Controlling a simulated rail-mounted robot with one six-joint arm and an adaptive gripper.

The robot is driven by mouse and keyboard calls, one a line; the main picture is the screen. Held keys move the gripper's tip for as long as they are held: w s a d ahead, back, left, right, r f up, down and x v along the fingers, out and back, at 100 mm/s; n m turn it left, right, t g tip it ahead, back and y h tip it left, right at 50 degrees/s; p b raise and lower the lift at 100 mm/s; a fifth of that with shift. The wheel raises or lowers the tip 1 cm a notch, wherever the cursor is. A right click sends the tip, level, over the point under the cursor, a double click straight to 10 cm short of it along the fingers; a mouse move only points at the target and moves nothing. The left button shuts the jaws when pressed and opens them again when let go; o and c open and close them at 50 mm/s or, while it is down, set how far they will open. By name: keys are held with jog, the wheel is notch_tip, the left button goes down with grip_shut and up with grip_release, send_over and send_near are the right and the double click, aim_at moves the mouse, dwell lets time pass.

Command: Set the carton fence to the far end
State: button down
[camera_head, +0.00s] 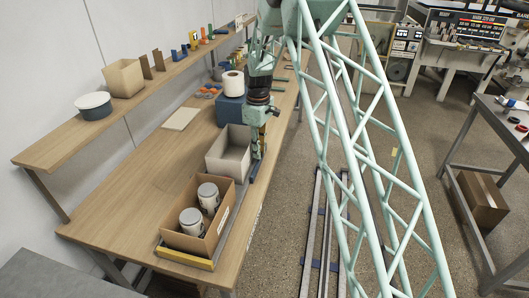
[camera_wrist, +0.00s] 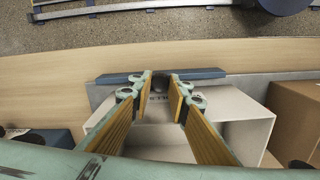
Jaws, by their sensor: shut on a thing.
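A dark blue bar, seemingly the carton fence (camera_wrist: 205,73), lies along the table edge beside a pale open bin. It also shows in the head view (camera_head: 254,172), next to the bin's right side. My gripper (camera_wrist: 160,85) is shut on a dark upright piece at the middle of this bar, with yellow-lined fingers on either side. In the head view my gripper (camera_head: 259,153) points down at the table edge. The fingers partly hide the grasped piece.
The pale bin (camera_head: 229,152) stands close to my gripper. An open brown carton (camera_head: 225,210) with two cans stands nearer, with a yellow-topped bar (camera_head: 186,259) along its near side. A blue box (camera_head: 230,112) stands beyond the bin. The table's (camera_head: 135,178) left part is mostly clear.

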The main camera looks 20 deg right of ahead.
jog(key=c, duration=2.5)
grip_release()
jog(key=shift+o, duration=0.2)
notch_tip(320, 180, up, 12)
